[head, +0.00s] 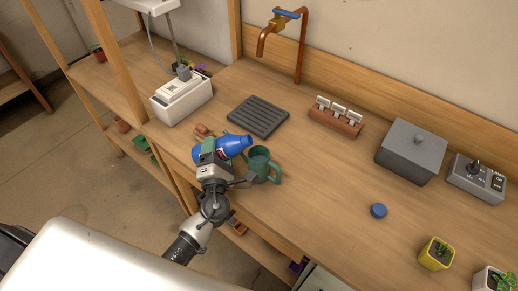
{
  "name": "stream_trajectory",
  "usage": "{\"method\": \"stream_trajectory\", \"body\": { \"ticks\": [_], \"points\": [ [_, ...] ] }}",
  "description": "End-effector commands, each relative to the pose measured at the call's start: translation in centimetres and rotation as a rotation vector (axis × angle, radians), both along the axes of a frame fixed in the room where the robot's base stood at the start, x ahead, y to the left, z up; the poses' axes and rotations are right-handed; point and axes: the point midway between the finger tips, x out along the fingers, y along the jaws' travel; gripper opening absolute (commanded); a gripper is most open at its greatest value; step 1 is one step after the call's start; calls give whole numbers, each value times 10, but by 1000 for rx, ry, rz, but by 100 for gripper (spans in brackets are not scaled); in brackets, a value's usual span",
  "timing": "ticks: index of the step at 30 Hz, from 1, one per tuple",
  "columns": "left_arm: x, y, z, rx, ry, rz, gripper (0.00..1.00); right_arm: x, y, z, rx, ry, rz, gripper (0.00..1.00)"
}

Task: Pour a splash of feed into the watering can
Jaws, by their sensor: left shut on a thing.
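My left gripper (218,156) is shut on a blue bottle (233,143). The bottle is tipped close to lying flat, with its narrow end pointing right. That end is beside or above the rim of the green watering can (262,166); I cannot tell whether it is directly over the opening. The can stands upright on the wooden bench with its handle to the right, and my gripper partly covers its left side. No stream of liquid shows. A round blue cap (378,211) lies on the bench at the right. My right gripper is not in view.
A dark slatted mat (258,116) lies behind the can, below a copper tap (285,30). A white box (182,99) stands at the back left. A grey lidded box (411,152), control box (477,180) and yellow plant pot (436,254) are at right. The middle bench is clear.

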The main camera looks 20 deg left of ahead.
Motion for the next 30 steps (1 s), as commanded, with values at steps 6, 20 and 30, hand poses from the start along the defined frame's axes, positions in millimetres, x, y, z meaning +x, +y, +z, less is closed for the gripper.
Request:
{"method": "stream_trajectory", "body": {
  "ticks": [6, 20, 30],
  "points": [
    [0, 1, 2, 14, 2, 0, 31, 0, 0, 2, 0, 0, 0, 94],
    [0, 1, 5, 40, 8, 0, 31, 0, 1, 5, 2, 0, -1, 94],
    [0, 2, 7, 60, 15, 0, 31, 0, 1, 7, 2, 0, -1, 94]
  ]
}}
